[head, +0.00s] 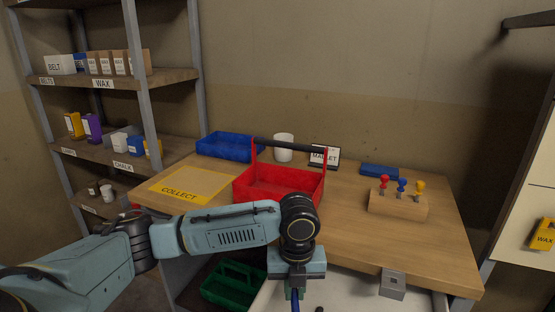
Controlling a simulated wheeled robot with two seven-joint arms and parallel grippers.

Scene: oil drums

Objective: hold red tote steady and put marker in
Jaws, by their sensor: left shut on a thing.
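The red tote (250,196) stands upright on the wooden table, its dark bar handle raised across the top. The visible part of its inside looks empty. My left gripper (294,292) is in front of the table's near edge, apart from the tote and nearer to me. It points down and is shut on a slim blue thing (295,306), seemingly the marker, cut off by the bottom of the picture. My left arm and wrist cover part of the tote's front right. My right gripper is not in view.
A yellow COLLECT mat (194,183) lies left of the tote, with a blue tray (228,147) and a white cup (283,147) behind. At right are a wooden block (398,205) with three coloured-handled tools and a flat blue block (380,170). A green tote (232,285) sits below.

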